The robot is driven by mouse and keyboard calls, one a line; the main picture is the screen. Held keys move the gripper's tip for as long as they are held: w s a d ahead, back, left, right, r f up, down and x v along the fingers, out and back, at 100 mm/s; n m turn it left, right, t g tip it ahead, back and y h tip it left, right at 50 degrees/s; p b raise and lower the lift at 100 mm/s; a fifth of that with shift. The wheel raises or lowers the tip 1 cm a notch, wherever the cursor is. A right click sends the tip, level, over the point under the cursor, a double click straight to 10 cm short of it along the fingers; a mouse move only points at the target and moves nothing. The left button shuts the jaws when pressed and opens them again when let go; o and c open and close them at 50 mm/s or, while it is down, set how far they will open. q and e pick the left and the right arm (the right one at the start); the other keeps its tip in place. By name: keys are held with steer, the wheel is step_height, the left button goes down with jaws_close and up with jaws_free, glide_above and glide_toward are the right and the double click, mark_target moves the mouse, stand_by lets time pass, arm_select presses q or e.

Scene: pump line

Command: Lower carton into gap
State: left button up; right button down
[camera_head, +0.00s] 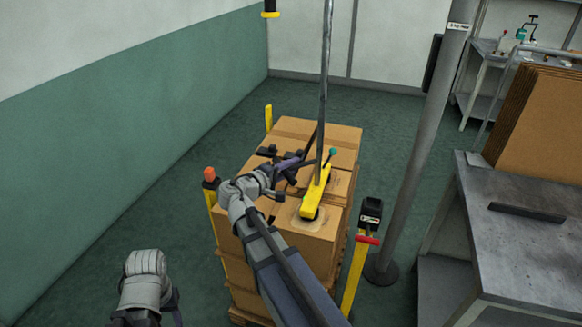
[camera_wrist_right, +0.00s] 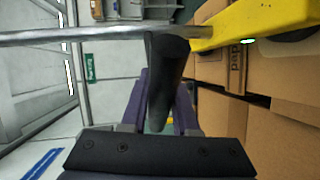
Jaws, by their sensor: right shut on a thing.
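Brown cartons stand in a stack (camera_head: 290,128); they also show in the wrist view (camera_wrist_right: 285,140). A yellow lifter bar (camera_head: 317,193) with a teal knob hangs from a metal tube (camera_head: 325,75), its near end over a front carton (camera_head: 318,228). I cannot tell whether that carton rests on the ones below. My right gripper (camera_head: 296,163) is shut on the lifter's dark handle, which stands between its fingers in the wrist view (camera_wrist_right: 160,100). Dark seams show between cartons; the gap itself is unclear. My left gripper (camera_head: 147,316) is low at left, away from the stack, jaws unclear.
Yellow posts stand around the stack, one with an orange top (camera_head: 209,174) and one with a black box (camera_head: 371,212). A grey column (camera_head: 425,140) and a metal table (camera_head: 515,235) stand to the right. The floor at left is clear.

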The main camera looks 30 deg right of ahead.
arm_select(q)
steer(key=shift+f, duration=0.5)
arm_select(e)
steer(key=shift+f, duration=0.55)
steer(key=c, duration=0.7)
jaws_free()
steer(key=shift+a, duration=0.1)
arm_select(q)
steer(key=shift+r+p, duration=0.65)
steer(key=shift+r, duration=0.05)
arm_select(e)
steer(key=v, duration=0.7)
steer(key=shift+a+r, duration=0.15)
steer(key=shift+a, duration=0.2)
